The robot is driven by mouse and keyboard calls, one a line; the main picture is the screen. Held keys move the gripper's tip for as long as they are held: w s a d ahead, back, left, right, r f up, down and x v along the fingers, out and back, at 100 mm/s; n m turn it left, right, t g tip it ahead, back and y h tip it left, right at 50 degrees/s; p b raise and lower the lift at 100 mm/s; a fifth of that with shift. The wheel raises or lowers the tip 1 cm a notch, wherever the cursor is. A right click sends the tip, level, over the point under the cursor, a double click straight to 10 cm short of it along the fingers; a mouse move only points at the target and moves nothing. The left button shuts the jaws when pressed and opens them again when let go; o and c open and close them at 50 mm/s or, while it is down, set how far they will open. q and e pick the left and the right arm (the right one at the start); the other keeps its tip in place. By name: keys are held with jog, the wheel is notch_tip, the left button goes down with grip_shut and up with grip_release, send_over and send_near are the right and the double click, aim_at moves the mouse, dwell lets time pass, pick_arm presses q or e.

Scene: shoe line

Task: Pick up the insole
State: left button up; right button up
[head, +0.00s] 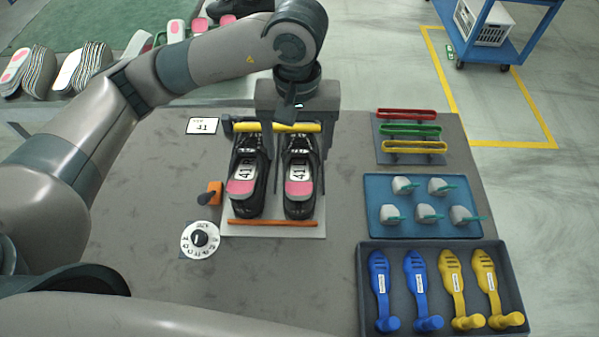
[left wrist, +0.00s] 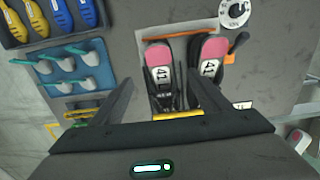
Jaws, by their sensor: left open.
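Two dark shoes lie side by side on a light fixture plate (head: 230,229). A pink and white insole marked 41 shows on the left shoe (head: 241,187), and another insole (head: 299,188) shows on the right shoe. Both insoles show in the left wrist view, one at the left (left wrist: 159,55) and one at the right (left wrist: 212,50). My left gripper (head: 290,115) is over the far end of the shoes. In the left wrist view its fingers (left wrist: 159,78) are spread with nothing gripped between them. The gripper hides part of the fixture's far end. My right gripper is not in view.
A yellow bar (head: 300,128) crosses the fixture's far end and an orange bar (head: 270,222) its near end. A dial (head: 200,239) and orange block (head: 215,190) stand left. A coloured-bar rack (head: 410,159), blue tray (head: 373,232) and dark tray (head: 442,246) fill the right.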

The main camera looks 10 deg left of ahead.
aim_at(299, 183)
pick_arm(q)
notch_tip(299, 183, down, 6)
jog(key=shift+r+p, duration=0.1)
jog(key=shift+p, duration=0.85)
jog(key=shift+f, duration=0.5)
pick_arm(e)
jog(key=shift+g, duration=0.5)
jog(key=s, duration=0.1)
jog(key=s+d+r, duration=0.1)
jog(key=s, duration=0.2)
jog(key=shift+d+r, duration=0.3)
pick_arm(q)
jog(key=shift+s+f+p, duration=0.1)
jog(key=shift+f+p, duration=0.55)
jog(key=shift+p, duration=0.2)
notch_tip(299, 183, down, 3)
jog(key=shift+d+r+p, duration=0.1)
jog(key=shift+p, duration=0.65)
jog(key=shift+f, duration=0.55)
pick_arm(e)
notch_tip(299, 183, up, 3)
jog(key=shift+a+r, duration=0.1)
